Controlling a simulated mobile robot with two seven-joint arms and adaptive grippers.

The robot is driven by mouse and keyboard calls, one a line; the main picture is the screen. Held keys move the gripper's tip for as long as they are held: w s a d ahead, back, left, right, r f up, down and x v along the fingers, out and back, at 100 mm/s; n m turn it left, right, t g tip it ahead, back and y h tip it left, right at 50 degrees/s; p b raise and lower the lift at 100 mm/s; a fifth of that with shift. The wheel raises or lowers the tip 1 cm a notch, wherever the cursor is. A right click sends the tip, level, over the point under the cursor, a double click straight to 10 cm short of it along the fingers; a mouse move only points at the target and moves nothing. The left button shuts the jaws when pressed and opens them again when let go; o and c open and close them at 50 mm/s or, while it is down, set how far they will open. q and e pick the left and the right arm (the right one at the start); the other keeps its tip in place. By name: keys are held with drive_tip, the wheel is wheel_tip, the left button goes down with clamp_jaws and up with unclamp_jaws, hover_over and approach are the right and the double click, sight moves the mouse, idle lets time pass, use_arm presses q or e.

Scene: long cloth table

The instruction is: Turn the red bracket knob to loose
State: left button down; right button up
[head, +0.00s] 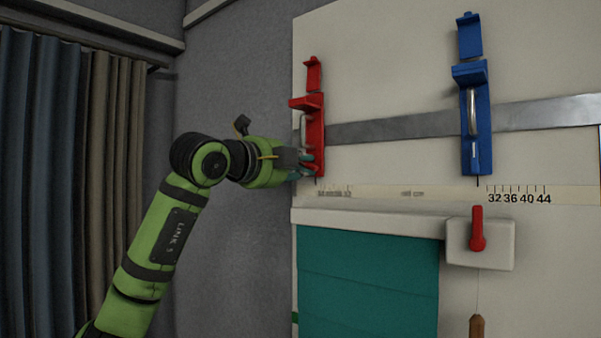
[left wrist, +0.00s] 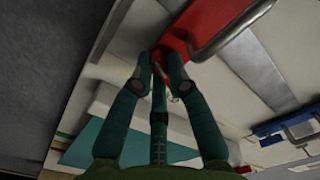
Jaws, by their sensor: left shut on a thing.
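The red bracket (head: 315,140) is mounted upright on the metal rail at the left end of the pale board. My left gripper (head: 306,167) is at its lower end, coming from the left. In the left wrist view the red bracket (left wrist: 205,22) is at the top, with a metal handle loop on it. The fingers of my left gripper (left wrist: 163,72) converge at the bracket's end and are shut on the knob there. The knob is mostly hidden by the fingers, so its setting cannot be read. My right gripper is in neither view.
A blue bracket (head: 476,125) sits farther right on the metal rail (head: 395,126). A printed scale strip (head: 375,193) runs below. Lower down are a teal blind (head: 367,280) and a white box with a red lever (head: 477,230). Curtains (head: 70,180) hang at left.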

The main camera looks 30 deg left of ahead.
use_arm(q)
drive_tip(key=shift+d+f+n+b, duration=0.15)
drive_tip(key=shift+n+b, duration=1.1)
drive_tip(key=shift+n, duration=0.95)
drive_tip(key=c, duration=1.2)
unclamp_jaws()
